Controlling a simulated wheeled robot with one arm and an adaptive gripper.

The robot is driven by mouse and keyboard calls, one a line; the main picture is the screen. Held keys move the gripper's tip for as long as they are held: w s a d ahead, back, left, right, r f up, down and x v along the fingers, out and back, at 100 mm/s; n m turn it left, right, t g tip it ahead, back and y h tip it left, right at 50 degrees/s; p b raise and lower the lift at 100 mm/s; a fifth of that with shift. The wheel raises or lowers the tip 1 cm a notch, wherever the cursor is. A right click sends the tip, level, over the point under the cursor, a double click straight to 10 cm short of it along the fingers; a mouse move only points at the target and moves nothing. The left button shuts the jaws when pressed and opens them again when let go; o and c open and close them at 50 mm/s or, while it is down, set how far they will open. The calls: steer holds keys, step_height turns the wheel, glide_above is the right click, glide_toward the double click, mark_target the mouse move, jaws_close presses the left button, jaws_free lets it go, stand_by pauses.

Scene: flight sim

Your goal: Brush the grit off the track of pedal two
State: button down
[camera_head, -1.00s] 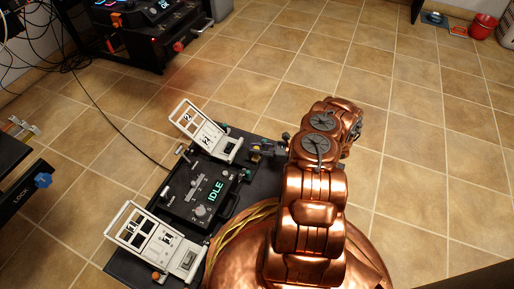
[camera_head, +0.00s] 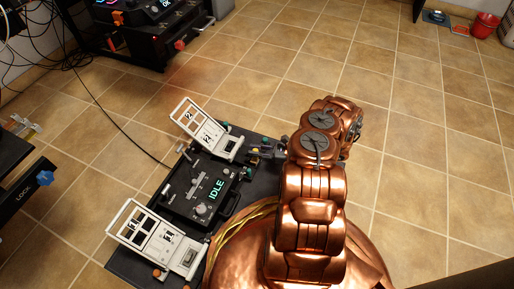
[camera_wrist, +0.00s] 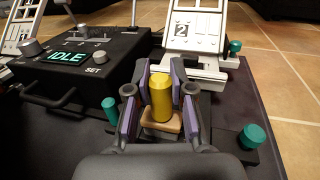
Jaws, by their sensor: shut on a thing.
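Pedal two (camera_head: 207,130) is a white frame marked 2 on the dark board in the head view. In the wrist view its plate (camera_wrist: 196,28) stands at the upper right, above a white track (camera_wrist: 190,72). My gripper (camera_wrist: 161,92) is shut on a yellow handle with a wooden block below, which looks like a brush (camera_wrist: 161,100). The brush is upright, on the near side of the track. Its bristles are hidden, and I cannot tell whether they touch anything. I cannot make out grit. In the head view my gripper (camera_head: 264,150) is small beside pedal two.
A black control box (camera_head: 203,188) reading IDLE stands between pedal two and pedal one (camera_head: 155,240). Teal knobs (camera_wrist: 251,136) stick up from the board near my gripper. A black cable runs over the tiled floor. Open floor lies to the right.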

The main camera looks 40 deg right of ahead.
steer(key=shift+w+d+f+b, duration=0.1)
steer(key=shift+w+d+b, duration=0.15)
steer(key=shift+d+b, duration=0.2)
steer(key=shift+w+d+b, duration=0.2)
steer(key=shift+w+d, duration=0.2)
steer(key=shift+d, duration=0.2)
steer(key=shift+w+d+b, duration=0.2)
steer(key=shift+w+d, duration=0.15)
steer(key=shift+d, duration=0.25)
steer(key=shift+s+a+r+p, duration=0.1)
steer(key=shift+s+a+p, duration=0.3)
steer(key=shift+a, duration=0.5)
steer(key=shift+s+a+r+p, duration=0.1)
steer(key=shift+s+a+p, duration=0.1)
steer(key=shift+s+a, duration=0.5)
steer(key=shift+w+d+f+b, duration=0.15)
steer(key=shift+w+d+b, duration=0.45)
steer(key=shift+w+b, duration=0.05)
steer(key=shift+w+d, duration=0.6)
steer(key=shift+d, duration=0.3)
steer(key=shift+s+a+p, duration=0.3)
steer(key=shift+s+a, duration=0.2)
steer(key=shift+a, duration=0.4)
steer(key=shift+s+a+p, duration=0.25)
steer(key=shift+s+a, duration=0.2)
steer(key=shift+a, duration=0.4)
